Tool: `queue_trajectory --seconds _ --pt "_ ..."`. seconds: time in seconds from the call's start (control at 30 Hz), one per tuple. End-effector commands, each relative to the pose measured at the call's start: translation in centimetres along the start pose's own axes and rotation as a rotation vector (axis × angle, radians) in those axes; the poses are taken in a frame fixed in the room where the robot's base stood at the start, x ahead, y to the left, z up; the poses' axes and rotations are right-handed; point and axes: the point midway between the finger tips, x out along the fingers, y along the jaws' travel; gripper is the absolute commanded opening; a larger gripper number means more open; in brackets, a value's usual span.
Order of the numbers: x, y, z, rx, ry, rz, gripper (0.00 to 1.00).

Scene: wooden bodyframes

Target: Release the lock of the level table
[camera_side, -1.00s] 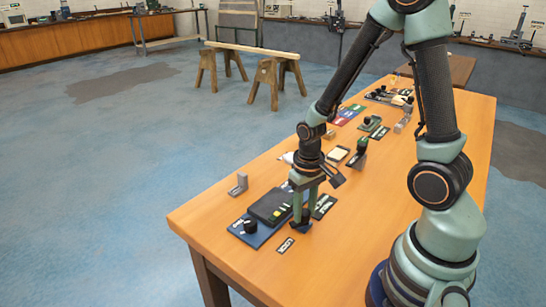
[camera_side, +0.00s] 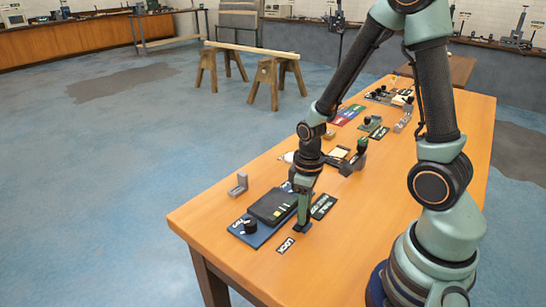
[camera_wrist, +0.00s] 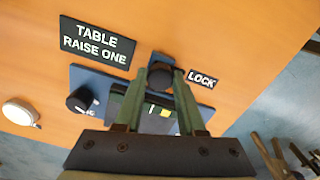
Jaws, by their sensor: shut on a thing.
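The level table (camera_side: 268,208) is a dark box on a blue base near the left end of the bench. A blue tab with a dark round lock knob (camera_wrist: 160,74) sticks out of its near side, beside the label LOCK (camera_wrist: 202,79). My gripper (camera_side: 304,219) points down at that tab, and its two green fingers are shut on the lock knob, one on each side. In the side view the fingers hide the knob. A second black knob (camera_wrist: 80,99) stands on the blue base, apart from my fingers.
A label reading TABLE RAISE ONE (camera_wrist: 97,46) lies beside the device. A small grey angle bracket (camera_side: 238,185) stands behind it near the bench edge. A round white-topped thing (camera_wrist: 20,113) is at left in the wrist view. The wood in front is clear.

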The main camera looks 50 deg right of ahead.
Motion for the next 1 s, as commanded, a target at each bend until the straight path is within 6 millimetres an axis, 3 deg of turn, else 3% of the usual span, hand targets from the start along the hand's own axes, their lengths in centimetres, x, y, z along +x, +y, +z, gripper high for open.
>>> queue_trajectory --seconds 0.37,0.4,0.47,0.5,0.83,1.0 --pt "-0.1 0.0 0.0 -0.007 0.000 0.000 0.00" --pt "-0.1 0.0 0.0 -0.007 0.000 0.000 0.42" --pt "-0.1 0.0 0.0 -0.007 0.000 0.000 0.65" --pt "0.0 0.0 0.0 -0.006 0.000 0.000 0.69" --pt "-0.1 0.0 0.0 -0.005 0.001 0.000 0.69" --pt "-1.4 0.1 -0.1 -0.005 0.004 0.002 0.69"
